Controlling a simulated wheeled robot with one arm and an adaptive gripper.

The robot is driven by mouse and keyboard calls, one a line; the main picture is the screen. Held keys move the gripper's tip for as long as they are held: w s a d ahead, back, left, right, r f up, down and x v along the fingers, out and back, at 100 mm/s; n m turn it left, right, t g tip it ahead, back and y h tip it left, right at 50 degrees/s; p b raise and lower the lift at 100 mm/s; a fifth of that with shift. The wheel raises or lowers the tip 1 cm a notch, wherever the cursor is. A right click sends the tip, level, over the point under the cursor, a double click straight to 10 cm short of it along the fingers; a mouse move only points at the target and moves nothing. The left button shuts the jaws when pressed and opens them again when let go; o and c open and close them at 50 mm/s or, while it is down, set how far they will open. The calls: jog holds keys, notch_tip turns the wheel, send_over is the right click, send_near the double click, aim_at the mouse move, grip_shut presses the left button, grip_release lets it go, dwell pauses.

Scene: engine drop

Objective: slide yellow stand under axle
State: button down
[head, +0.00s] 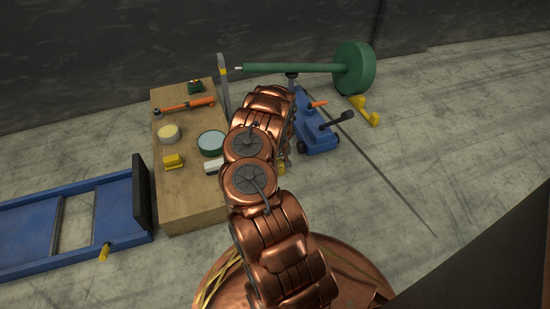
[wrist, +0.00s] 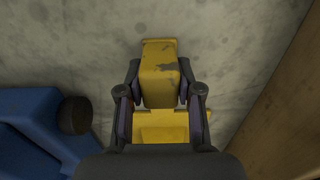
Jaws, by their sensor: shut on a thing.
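The yellow stand (wrist: 159,62) fills the space between my gripper's fingers in the wrist view, with a wider yellow base (wrist: 160,128) below. My gripper (wrist: 159,88) is shut on it, a finger on each side. In the head view my arm hides most of the gripper, and only a small yellow part of the stand (head: 282,168) shows beside it. The green axle (head: 295,68) runs level to a large green wheel (head: 354,68) at the upper right, beyond my arm. I cannot tell whether the stand touches the floor.
A blue jack (head: 316,125) with a dark handle stands right of my arm, below the axle. A yellow chock-like piece (head: 366,112) lies by the wheel. A wooden bench (head: 185,200) with tools is on the left, near a blue frame (head: 35,220).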

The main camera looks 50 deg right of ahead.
jog(key=shift+w+d, duration=0.8)
jog(key=shift+w, duration=0.4)
jog(key=shift+w+d, duration=0.8)
jog(key=shift+w, duration=0.35)
jog(key=shift+w+d, duration=0.8)
jog(key=shift+w, duration=0.4)
jog(key=shift+w+d, duration=0.35)
jog(key=shift+w, duration=0.4)
